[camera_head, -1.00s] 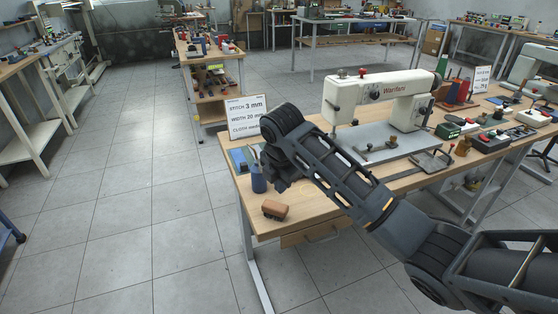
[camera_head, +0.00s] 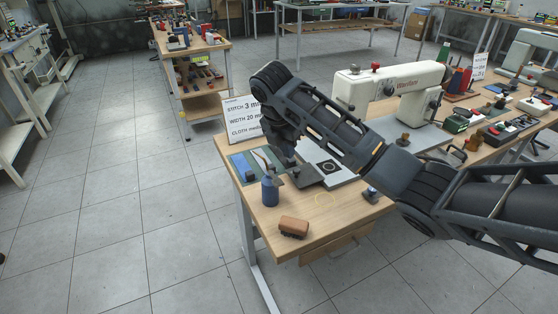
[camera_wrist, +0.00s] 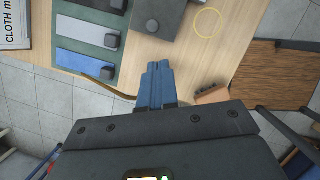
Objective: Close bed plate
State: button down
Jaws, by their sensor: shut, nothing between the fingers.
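The white sewing machine (camera_head: 390,88) stands on the wooden table, its grey bed (camera_head: 345,179) partly behind my arm. At the bed's left end, a dark square area with a round ring (camera_head: 328,168) shows. Beside it lies a dark grey plate (camera_head: 308,177), which looks like the bed plate.
A yellow ring (camera_head: 325,199) marks bare tabletop.

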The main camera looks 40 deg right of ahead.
send_over(294, 180)
jog(key=a, duration=0.2)
notch_tip(294, 180, down, 10)
jog(key=shift+s+d+r+p, duration=0.1)
jog(key=shift+d+r+p, duration=0.1)
jog(key=shift+p, duration=0.25)
